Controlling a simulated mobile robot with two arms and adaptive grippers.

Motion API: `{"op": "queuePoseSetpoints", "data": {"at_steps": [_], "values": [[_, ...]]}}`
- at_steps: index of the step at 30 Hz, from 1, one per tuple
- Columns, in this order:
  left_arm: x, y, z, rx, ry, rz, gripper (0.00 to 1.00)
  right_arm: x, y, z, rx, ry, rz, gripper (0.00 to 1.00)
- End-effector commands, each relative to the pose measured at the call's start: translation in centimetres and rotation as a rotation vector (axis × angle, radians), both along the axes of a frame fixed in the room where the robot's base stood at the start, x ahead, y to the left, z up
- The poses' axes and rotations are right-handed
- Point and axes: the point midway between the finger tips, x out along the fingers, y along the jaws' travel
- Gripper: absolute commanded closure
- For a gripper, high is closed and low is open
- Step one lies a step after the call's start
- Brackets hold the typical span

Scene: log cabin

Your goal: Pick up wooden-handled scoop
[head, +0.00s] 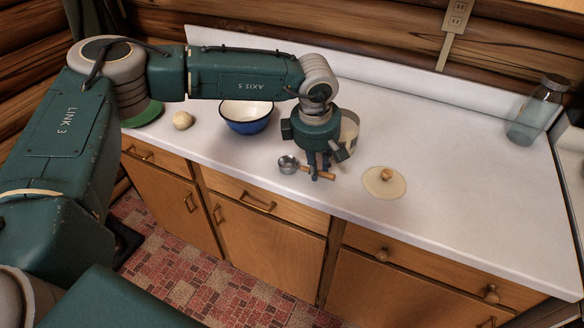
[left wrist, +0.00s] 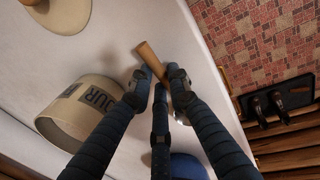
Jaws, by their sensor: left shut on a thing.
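The wooden-handled scoop (head: 289,165) is near the front edge of the white counter, with its small metal cup to the left and its wooden handle to the right. My left gripper (head: 318,172) points down over the handle and is shut on it. In the left wrist view the wooden handle (left wrist: 150,60) sticks out past the fingertips of my left gripper (left wrist: 158,82). The fingers largely hide the scoop's cup there. I cannot tell whether the scoop touches the counter. My right gripper is not in view.
A flour canister (head: 350,132) stands open right behind the gripper, its lettering visible in the wrist view (left wrist: 92,98). Its round knobbed lid (head: 376,188) lies to the right. A blue bowl (head: 246,126), a pale ball (head: 182,120) and a glass jar (head: 534,116) stand farther off. The right counter is clear.

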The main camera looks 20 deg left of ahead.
Motion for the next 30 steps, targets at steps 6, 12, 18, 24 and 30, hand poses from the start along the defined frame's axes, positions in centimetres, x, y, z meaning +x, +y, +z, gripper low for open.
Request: {"op": "queuePoseSetpoints", "data": {"at_steps": [6,12,18,24,30], "values": [[0.0,0.0,0.1,0.0,-0.001,0.0,1.0,0.0,-0.2,0.0,-0.003,-0.001,0.001,0.6],[0.1,0.0,1.0,0.0,-0.003,0.001,1.0,0.0,-0.3,-0.3,-0.003,-0.001,0.0,0.6],[0.2,0.0,4.3,-0.002,-0.006,0.001,1.0,0.0,-0.3,-1.2,-0.003,-0.001,0.0,0.6],[0.2,-0.1,10.1,-0.003,-0.008,0.001,1.0,0.0,-0.3,-2.3,-0.003,-0.001,0.0,0.6],[0.1,-0.1,15.5,-0.002,-0.004,0.0,1.0,0.0,-0.3,-3.0,-0.003,-0.001,-0.001,0.6]]}}
